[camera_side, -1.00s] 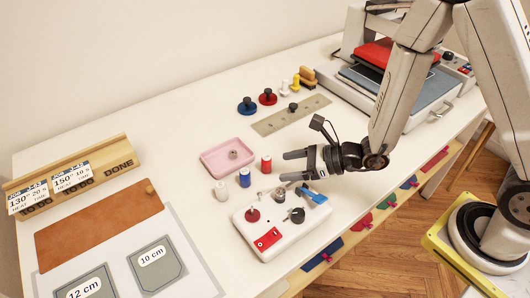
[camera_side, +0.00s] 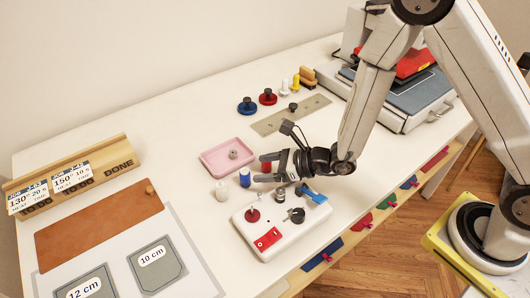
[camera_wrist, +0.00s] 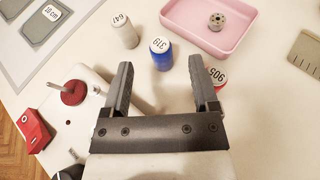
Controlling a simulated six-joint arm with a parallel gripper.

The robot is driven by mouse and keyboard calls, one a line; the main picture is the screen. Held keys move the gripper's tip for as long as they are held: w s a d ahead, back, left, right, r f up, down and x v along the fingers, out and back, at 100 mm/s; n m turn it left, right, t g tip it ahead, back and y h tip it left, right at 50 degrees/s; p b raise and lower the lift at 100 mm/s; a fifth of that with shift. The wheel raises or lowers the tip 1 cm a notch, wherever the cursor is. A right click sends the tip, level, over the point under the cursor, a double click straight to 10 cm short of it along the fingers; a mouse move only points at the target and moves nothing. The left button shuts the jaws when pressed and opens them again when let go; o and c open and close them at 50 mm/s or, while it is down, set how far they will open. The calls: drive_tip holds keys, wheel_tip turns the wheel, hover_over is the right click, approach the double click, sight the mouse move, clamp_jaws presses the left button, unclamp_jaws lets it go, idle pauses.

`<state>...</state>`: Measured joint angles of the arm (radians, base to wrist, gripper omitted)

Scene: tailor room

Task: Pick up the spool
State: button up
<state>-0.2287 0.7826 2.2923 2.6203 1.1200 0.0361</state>
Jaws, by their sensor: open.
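Three spools stand upright on the table: a white one marked 647 (camera_wrist: 124,32), a blue one marked 319 (camera_wrist: 162,55) and a red one marked 905 (camera_wrist: 217,75). In the side view the white spool (camera_side: 222,191) and blue spool (camera_side: 245,177) are in clear sight, while the red spool (camera_side: 265,168) is partly hidden by my gripper. My gripper (camera_side: 261,167) is open and empty. In the wrist view the blue spool lies ahead, between the lines of the fingers (camera_wrist: 161,68). The red spool is beside the right finger, partly covered by it.
A pink tray (camera_side: 206,160) with a small metal bobbin (camera_side: 233,154) lies behind the spools. Open table lies left of the tray.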

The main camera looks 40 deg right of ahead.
sight(243, 171)
drive_tip(key=shift+w+a+f, duration=0.1)
drive_tip(key=shift+w+a, duration=0.05)
drive_tip(key=shift+x, duration=2.6)
drive_tip(key=shift+f, duration=0.1)
drive_tip(key=shift+c, duration=0.2)
clamp_jaws()
